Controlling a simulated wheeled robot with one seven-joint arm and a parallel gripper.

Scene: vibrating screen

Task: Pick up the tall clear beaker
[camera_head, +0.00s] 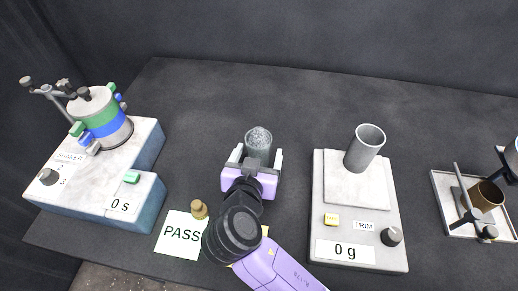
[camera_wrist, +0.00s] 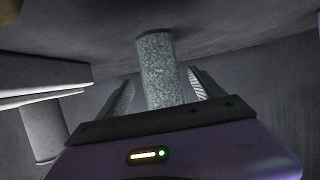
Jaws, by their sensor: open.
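A clear beaker (camera_head: 258,139) with grey grainy contents stands upright on the dark table in the middle of the head view. In the wrist view the beaker (camera_wrist: 161,72) stands straight ahead, between my two fingers. My gripper (camera_head: 255,160) is open, with one finger on each side of the beaker. A gap shows on both sides in the wrist view, so the fingers look apart from it. The lower part of the beaker is hidden behind my gripper.
A scale (camera_head: 362,225) reading 0 g stands right, with an empty grey cup (camera_head: 365,148) on it. A shaker (camera_head: 100,165) with stacked sieves stands left. A PASS card (camera_head: 182,236) with a small brass weight (camera_head: 199,209) lies front left. A tray (camera_head: 447,190) with a brown cup is far right.

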